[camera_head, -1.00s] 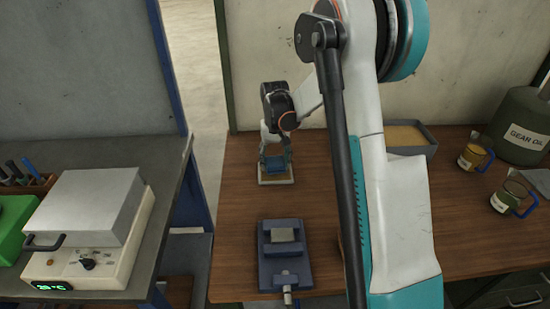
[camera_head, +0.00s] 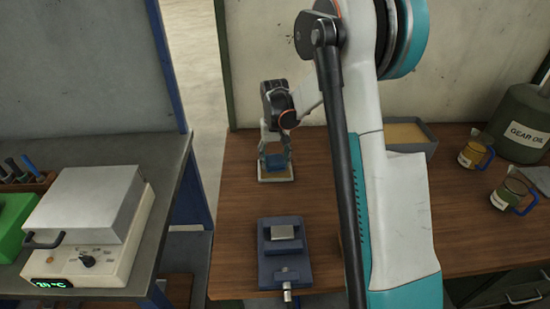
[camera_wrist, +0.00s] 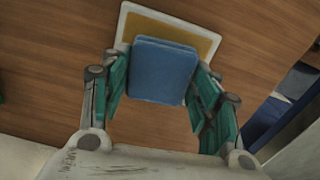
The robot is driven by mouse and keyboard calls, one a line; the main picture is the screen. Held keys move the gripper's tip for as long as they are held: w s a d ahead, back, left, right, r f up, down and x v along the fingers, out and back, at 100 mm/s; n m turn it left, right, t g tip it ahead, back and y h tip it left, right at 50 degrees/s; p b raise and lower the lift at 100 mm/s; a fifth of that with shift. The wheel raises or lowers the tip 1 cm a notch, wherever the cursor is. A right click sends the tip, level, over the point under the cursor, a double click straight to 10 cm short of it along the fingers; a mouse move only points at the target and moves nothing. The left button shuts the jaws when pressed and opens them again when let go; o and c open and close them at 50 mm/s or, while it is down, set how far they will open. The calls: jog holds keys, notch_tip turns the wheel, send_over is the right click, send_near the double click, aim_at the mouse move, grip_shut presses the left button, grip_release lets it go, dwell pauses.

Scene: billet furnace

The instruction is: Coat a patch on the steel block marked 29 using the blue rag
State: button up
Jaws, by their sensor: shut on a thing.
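My gripper (camera_head: 275,152) is shut on the blue rag (camera_wrist: 163,70), a folded square pad, which also shows in the head view (camera_head: 275,161). The rag is over a white-rimmed pad (camera_head: 277,180) with a yellow-brown face, seen beyond the rag in the wrist view (camera_wrist: 207,42). I cannot tell whether rag and pad touch. A grey steel block (camera_head: 283,232) sits in a dark blue vise (camera_head: 284,262), nearer than my gripper on the wooden bench. No number is readable on the block.
A white heating unit (camera_head: 88,230) with a dark handle stands on the left bench, beyond a gap. At right are a grey tray (camera_head: 420,150), two jugs with blue handles (camera_head: 474,153) (camera_head: 508,194) and a gear oil can (camera_head: 520,125). Bare wood surrounds the vise.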

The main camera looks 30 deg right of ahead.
aim_at(274, 160)
jog(key=shift+f+b, duration=0.35)
jog(key=shift+f, duration=0.1)
dwell(1.4)
jog(key=shift+r, duration=0.15)
jog(key=shift+r+p, duration=2.05)
jog(key=shift+r, duration=1.35)
jog(key=shift+a+f, duration=0.1)
